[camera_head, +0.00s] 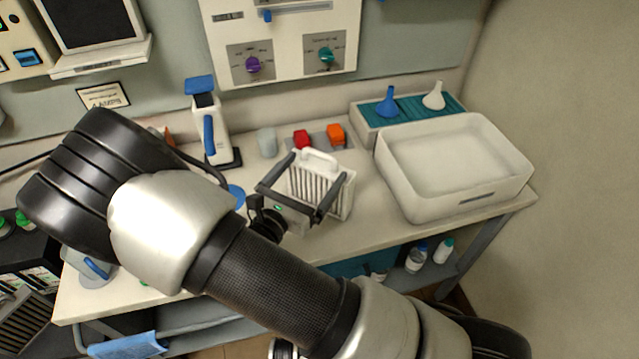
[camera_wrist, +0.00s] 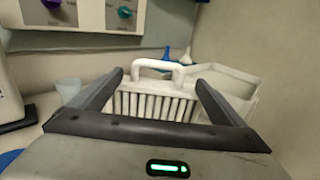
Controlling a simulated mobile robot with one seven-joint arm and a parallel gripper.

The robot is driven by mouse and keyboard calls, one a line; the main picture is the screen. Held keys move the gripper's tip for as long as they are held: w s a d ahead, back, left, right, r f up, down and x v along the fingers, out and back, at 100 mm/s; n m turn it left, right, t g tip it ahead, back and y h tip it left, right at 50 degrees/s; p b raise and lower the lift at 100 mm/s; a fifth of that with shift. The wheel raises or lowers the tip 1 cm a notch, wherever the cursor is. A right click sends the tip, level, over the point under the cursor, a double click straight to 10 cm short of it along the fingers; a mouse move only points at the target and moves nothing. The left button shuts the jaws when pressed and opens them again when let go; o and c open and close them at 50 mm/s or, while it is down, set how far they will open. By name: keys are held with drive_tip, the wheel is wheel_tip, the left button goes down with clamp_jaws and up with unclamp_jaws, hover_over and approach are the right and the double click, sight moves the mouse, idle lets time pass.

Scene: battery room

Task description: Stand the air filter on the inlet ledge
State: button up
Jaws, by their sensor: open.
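The air filter (camera_head: 321,180) is a white pleated block with a handle on top. It stands upright on the bench (camera_head: 371,232) near its middle. My gripper (camera_head: 308,179) is open, with its two dark fingers on either side of the filter's near face. In the wrist view the filter (camera_wrist: 158,103) sits between and just beyond my fingertips (camera_wrist: 160,82), its handle rising above them. I cannot tell whether the fingers touch it. I cannot make out the inlet ledge with certainty.
A white tray (camera_head: 452,210) stands to the right, with a teal-topped rack (camera_head: 418,106) holding two funnels behind it. Red and orange blocks (camera_head: 302,140) and a cup (camera_head: 267,142) lie behind the filter. A white-and-blue device (camera_head: 213,125) stands at left.

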sight(320, 157)
drive_tip(key=x, duration=0.4)
drive_tip(key=shift+w+r+p, duration=0.15)
drive_tip(key=shift+w+p, duration=0.1)
drive_tip(key=shift+p, duration=0.05)
drive_tip(key=c, duration=1.9)
